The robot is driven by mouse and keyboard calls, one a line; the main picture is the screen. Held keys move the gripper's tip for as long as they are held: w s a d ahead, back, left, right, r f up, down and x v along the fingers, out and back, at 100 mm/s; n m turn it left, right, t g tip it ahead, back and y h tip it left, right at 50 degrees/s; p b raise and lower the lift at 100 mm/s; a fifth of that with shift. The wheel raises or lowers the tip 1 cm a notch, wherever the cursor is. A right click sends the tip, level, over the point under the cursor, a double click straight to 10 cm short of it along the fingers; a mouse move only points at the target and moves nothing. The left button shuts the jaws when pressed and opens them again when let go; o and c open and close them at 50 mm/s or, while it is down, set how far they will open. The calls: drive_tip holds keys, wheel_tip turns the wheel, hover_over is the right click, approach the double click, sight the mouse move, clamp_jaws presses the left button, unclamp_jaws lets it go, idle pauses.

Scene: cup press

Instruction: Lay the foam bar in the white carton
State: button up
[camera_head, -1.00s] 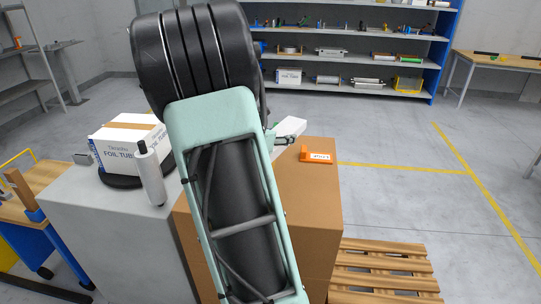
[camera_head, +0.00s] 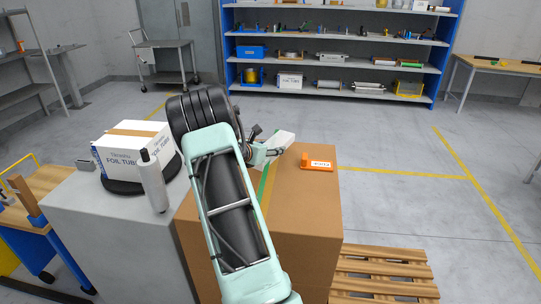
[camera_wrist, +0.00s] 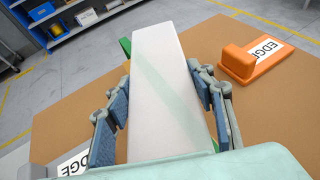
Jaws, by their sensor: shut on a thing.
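The foam bar (camera_wrist: 165,70) is a long white block that fills the middle of the wrist view. My gripper (camera_wrist: 166,98) is shut on it, with a blue-padded finger against each long side. In the head view the bar's white end (camera_head: 285,139) sticks out past my gripper (camera_head: 266,151), over the brown box. A white carton (camera_head: 134,146) lettered "FOIL TUB…" stands at the left, well apart from the bar. A brown strip runs across its top. I cannot tell whether the bar touches the brown box top.
The carton stands on a black round plate (camera_head: 122,187) on a grey block (camera_head: 95,215). A pale roll (camera_head: 153,182) stands upright in front of it. An orange "EDGE" bracket (camera_head: 316,164) sits on the brown box (camera_head: 310,205), right of the bar. A pallet (camera_head: 385,272) lies at lower right.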

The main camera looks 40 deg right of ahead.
drive_tip(key=shift+w+d+f, duration=0.2)
drive_tip(key=shift+w+f, duration=0.05)
drive_tip(key=shift+f, duration=1.7)
drive_tip(key=o, duration=0.8)
drive_tip(key=shift+c, duration=0.2)
